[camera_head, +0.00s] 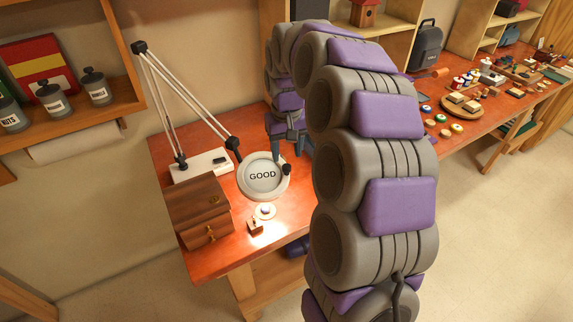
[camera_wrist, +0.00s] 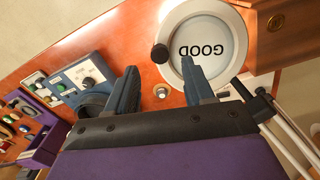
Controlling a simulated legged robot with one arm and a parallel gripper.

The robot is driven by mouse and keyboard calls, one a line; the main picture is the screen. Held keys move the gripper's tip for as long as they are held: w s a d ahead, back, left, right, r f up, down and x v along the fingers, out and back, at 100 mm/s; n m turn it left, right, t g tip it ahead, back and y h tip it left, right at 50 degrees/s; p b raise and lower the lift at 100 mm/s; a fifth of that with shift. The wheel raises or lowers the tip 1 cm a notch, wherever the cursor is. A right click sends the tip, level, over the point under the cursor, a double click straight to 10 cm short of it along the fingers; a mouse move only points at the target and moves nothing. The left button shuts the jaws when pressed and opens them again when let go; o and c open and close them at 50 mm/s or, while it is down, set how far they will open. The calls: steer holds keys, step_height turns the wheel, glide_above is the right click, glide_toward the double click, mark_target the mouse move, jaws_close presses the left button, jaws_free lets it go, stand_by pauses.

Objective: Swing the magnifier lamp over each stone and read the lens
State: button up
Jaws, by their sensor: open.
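The magnifier lamp has a round pale head whose lens (camera_head: 263,175) reads "GOOD"; the lens shows upside down in the wrist view (camera_wrist: 208,45). A black knob (camera_head: 287,169) sits on its rim. Under the head, in bright light, are a small pale round piece (camera_head: 265,211) and a small wooden block (camera_head: 255,227); I cannot tell which is a stone. My gripper (camera_wrist: 160,65) is open, its fingers either side of the knob (camera_wrist: 160,54), with the right finger overlapping the lens rim. Contact is unclear. My arm partly hides the gripper in the head view.
A wooden drawer box (camera_head: 198,210) stands left of the lens, in front of the lamp's white base (camera_head: 201,165). The bench's right part (camera_head: 490,120) is crowded with small items.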

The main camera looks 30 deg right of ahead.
mark_target(286, 166)
steer(key=shift+f+b, duration=0.35)
steer(key=shift+f, duration=2.05)
jaws_close()
